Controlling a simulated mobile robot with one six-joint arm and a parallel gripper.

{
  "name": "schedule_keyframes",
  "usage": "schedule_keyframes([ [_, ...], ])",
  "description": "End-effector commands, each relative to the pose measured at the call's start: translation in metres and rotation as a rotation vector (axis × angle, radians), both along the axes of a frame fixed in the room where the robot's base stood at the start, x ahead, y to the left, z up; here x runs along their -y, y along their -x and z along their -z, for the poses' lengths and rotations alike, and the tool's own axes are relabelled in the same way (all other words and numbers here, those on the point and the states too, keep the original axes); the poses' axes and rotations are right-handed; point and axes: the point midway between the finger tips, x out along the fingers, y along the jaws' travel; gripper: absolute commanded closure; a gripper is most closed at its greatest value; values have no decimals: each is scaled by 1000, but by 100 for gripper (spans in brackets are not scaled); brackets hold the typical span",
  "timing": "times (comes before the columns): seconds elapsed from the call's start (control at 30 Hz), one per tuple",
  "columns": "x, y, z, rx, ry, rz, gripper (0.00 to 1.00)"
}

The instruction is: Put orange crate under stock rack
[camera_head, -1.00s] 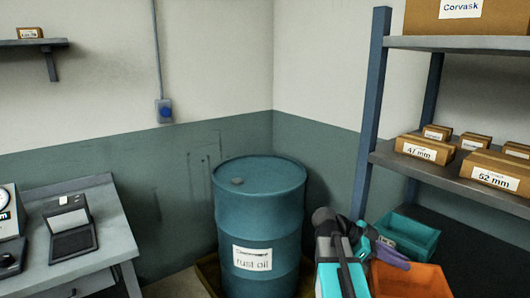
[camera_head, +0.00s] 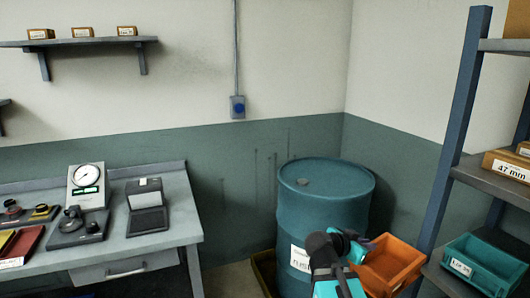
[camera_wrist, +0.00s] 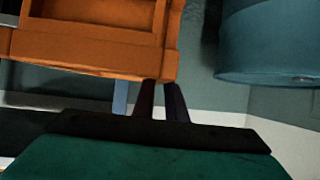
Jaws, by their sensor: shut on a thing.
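The orange crate (camera_head: 388,268) is held in the air at the lower right of the head view, in front of the rack's blue post and beside the drum. In the wrist view the crate (camera_wrist: 90,50) fills the upper left. My gripper (camera_head: 359,247) is shut on the crate's near left edge. In the wrist view its dark fingers (camera_wrist: 162,100) meet the crate's lower right corner. The stock rack (camera_head: 452,160) stands at the right. The floor under the rack is mostly out of view.
A teal crate (camera_head: 482,268) sits at the rack's low level, right of the orange crate. A blue rust oil drum (camera_head: 322,215) stands close to my arm. A grey bench (camera_head: 165,225) with gauges is at the left. Boxes sit on the rack's middle shelf (camera_head: 490,180).

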Motion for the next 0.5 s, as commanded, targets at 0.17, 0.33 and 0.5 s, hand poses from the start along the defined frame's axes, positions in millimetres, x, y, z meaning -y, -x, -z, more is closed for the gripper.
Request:
schedule_keyframes([
  [0.17,-49,-34,-10,-1,-1,-228,100],
  [0.33,-86,-59,-23,-2,-1,-416,100],
  [0.5,-108,-73,-34,-1,0,-558,100],
])
